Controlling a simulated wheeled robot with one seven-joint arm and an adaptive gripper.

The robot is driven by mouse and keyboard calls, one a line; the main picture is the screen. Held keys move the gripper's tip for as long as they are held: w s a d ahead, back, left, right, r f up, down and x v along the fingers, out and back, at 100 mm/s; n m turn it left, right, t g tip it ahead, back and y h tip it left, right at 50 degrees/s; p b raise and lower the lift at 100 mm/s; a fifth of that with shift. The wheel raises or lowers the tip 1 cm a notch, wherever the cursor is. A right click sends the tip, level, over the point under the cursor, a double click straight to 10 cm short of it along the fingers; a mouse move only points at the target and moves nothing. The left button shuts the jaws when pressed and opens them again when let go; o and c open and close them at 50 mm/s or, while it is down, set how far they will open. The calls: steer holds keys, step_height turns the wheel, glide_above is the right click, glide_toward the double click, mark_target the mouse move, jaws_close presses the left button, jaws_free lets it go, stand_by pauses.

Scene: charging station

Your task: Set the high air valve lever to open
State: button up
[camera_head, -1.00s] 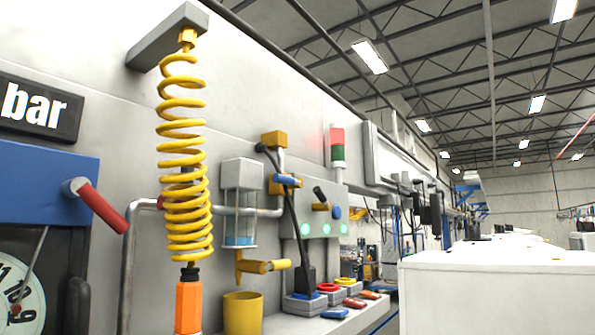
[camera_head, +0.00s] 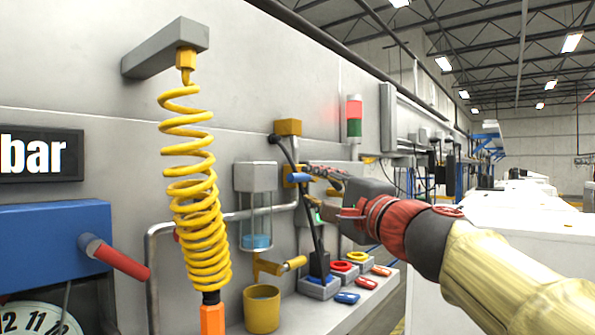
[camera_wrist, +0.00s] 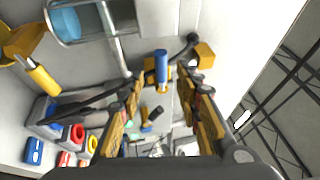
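The high air valve has a short blue lever (camera_head: 299,178) on a yellow body, on the grey pipe at the wall panel. The blue lever also shows in the wrist view (camera_wrist: 161,66), between and just beyond the fingertips. My gripper (camera_head: 316,180) comes from the right, with its fingers close to the lever. In the wrist view my gripper (camera_wrist: 161,84) is open, one finger on each side of the lever with gaps. Whether a finger touches the lever cannot be told. The head view partly hides the panel behind my gripper.
A black hose (camera_head: 313,220) hangs beside the valve. Below are a yellow-handled valve (camera_head: 293,263), a yellow cup (camera_head: 262,311) and a shelf with coloured connectors (camera_head: 347,297). A coiled yellow hose (camera_head: 200,190) and a red lever (camera_head: 122,262) are at left. A signal light (camera_head: 354,119) stands above.

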mark_target(300, 179)
steer(key=shift+p+x, duration=1.05)
steer(key=shift+x, duration=2.85)
steer(key=shift+r, duration=0.1)
steer(key=c, duration=0.3)
jaws_close()
